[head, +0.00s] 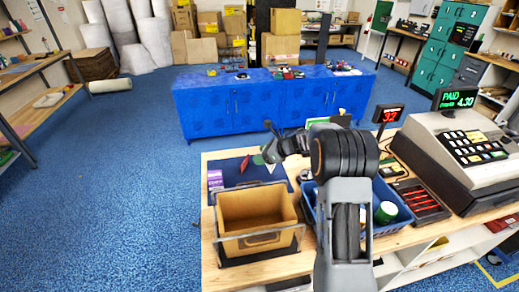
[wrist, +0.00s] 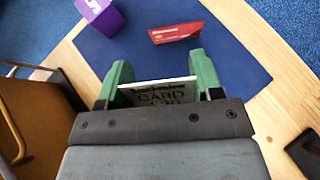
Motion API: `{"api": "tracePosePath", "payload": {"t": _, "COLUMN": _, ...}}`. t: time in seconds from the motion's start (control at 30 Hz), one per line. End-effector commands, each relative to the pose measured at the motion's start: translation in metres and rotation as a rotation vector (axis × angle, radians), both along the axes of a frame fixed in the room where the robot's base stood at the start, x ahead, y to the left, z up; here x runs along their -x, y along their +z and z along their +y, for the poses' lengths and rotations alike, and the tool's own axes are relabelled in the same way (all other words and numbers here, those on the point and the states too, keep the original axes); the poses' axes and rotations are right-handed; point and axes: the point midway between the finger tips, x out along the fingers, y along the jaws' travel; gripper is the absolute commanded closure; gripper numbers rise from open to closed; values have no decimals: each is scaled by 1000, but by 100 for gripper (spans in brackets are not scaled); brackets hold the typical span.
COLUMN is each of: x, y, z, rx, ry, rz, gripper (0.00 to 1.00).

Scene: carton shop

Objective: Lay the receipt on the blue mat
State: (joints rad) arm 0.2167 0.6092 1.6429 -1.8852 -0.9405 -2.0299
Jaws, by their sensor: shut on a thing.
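The receipt (wrist: 158,92), a white slip with dark print reading "CARD", is held between the two green fingers of my gripper (wrist: 155,82) in the wrist view. The blue mat (wrist: 232,72) lies beyond and below the fingers; whether the receipt touches it I cannot tell. In the head view the mat (head: 229,172) is at the left rear of the counter. My gripper (head: 266,156) is over its right part, and my arm hides much of that area. The receipt is not clear there.
On the mat are a red card (wrist: 176,32) and, at its left edge, a purple box (wrist: 100,14). A cardboard-coloured bin (head: 257,208) stands in front of it. A blue basket (head: 398,231) and the cash register (head: 450,150) showing "PAID 4.30" are to the right.

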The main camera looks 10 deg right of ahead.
Motion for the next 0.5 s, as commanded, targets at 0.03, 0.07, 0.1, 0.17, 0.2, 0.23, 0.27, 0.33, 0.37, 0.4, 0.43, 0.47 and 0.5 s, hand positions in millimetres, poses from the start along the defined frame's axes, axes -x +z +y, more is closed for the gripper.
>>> {"api": "tracePosePath", "payload": {"t": 0.03, "x": 0, "y": -3, "z": 5, "rx": 0, "ry": 8, "rz": 1, "gripper": 50}}
{"api": "tracePosePath", "payload": {"t": 0.07, "x": 0, "y": -5, "z": 7, "rx": 0, "ry": 12, "rz": 1, "gripper": 50}}
{"api": "tracePosePath", "payload": {"t": 0.1, "x": 1, "y": -8, "z": 10, "rx": -1, "ry": 16, "rz": 1, "gripper": 50}}
{"api": "tracePosePath", "payload": {"t": 0.17, "x": 1, "y": -12, "z": 13, "rx": -1, "ry": 20, "rz": 1, "gripper": 50}}
{"api": "tracePosePath", "payload": {"t": 0.2, "x": 1, "y": -15, "z": 14, "rx": -1, "ry": 22, "rz": 1, "gripper": 50}}
{"api": "tracePosePath", "payload": {"t": 0.23, "x": 1, "y": -17, "z": 15, "rx": -1, "ry": 23, "rz": 1, "gripper": 50}}
{"api": "tracePosePath", "payload": {"t": 0.27, "x": 1, "y": -20, "z": 15, "rx": -1, "ry": 24, "rz": 2, "gripper": 50}}
{"api": "tracePosePath", "payload": {"t": 0.33, "x": 1, "y": -27, "z": 16, "rx": -2, "ry": 24, "rz": 2, "gripper": 50}}
{"api": "tracePosePath", "payload": {"t": 0.37, "x": 1, "y": -30, "z": 15, "rx": -2, "ry": 24, "rz": 2, "gripper": 50}}
{"api": "tracePosePath", "payload": {"t": 0.4, "x": 1, "y": -33, "z": 15, "rx": -2, "ry": 24, "rz": 2, "gripper": 50}}
{"api": "tracePosePath", "payload": {"t": 0.43, "x": 1, "y": -36, "z": 15, "rx": -1, "ry": 23, "rz": 2, "gripper": 50}}
{"api": "tracePosePath", "payload": {"t": 0.47, "x": 1, "y": -39, "z": 15, "rx": -1, "ry": 23, "rz": 2, "gripper": 50}}
{"api": "tracePosePath", "payload": {"t": 0.5, "x": 1, "y": -43, "z": 14, "rx": -1, "ry": 22, "rz": 1, "gripper": 50}}
